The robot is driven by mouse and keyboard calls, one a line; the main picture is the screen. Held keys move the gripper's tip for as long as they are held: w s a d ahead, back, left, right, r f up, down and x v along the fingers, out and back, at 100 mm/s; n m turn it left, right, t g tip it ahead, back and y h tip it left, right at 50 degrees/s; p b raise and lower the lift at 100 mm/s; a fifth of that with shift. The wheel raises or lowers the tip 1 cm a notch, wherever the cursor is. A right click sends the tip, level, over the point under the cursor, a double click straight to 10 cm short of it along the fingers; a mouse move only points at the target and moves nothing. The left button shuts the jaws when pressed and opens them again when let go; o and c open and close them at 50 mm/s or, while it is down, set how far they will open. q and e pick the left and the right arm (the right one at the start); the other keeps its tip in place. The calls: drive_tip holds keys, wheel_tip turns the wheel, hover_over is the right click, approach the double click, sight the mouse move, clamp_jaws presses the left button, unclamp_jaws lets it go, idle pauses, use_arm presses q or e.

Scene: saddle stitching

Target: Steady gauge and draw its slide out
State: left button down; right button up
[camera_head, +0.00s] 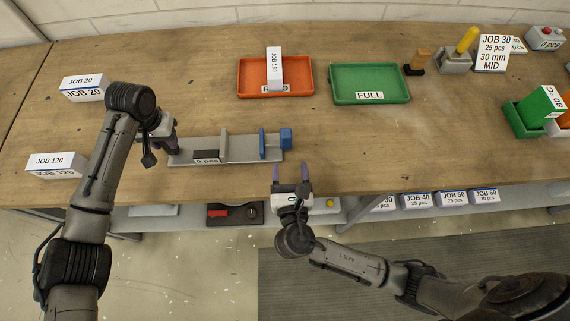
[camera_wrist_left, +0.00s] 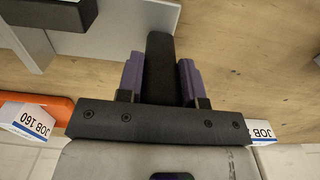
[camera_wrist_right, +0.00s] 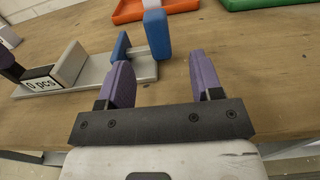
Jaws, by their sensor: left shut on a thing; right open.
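The gauge (camera_head: 190,155) is a long grey base on the bench with a grey upright plate. Its blue slide (camera_head: 263,143) has an upright plate and a blue block (camera_head: 286,138) at the right end; the block also shows in the right wrist view (camera_wrist_right: 157,36). My left gripper (camera_head: 168,142) is at the gauge's left end. In the left wrist view its purple fingers are shut on a black post (camera_wrist_left: 160,62). My right gripper (camera_head: 291,168) is open and empty at the bench's front edge, just below the blue block and apart from it.
JOB boxes (camera_head: 84,88) lie at left. The bench right of the gauge is clear.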

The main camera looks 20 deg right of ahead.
use_arm(q)
drive_tip(key=c, duration=1)
unclamp_jaws()
drive_tip(key=shift+r, duration=0.1)
drive_tip(key=o, duration=0.3)
